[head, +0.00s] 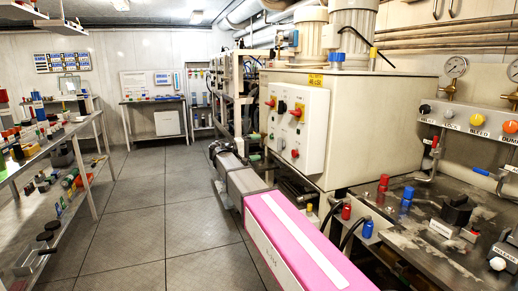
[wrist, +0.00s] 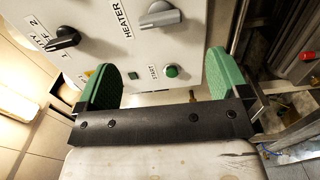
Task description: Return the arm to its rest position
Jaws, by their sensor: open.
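My arm (head: 300,240), with a pink and white cover and grey links, reaches forward from the lower right in the head view. Its end, my gripper (head: 218,150), is small there, beside the white control panel's left side. In the wrist view my gripper (wrist: 166,85) is open, with two green pads wide apart and nothing between them. A panel with a black knob (wrist: 62,38), a grey knob (wrist: 158,15) and a green START button (wrist: 172,71) lies beyond the pads. The button shows between the pads, and I cannot tell the distance to it.
The white machine housing (head: 375,110) with its control panel (head: 293,127) stands close to the arm's right. A dark bench (head: 440,220) with valves and fittings is at the right. Shelves with bottles (head: 62,165) line the left. The tiled floor (head: 150,200) between is clear.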

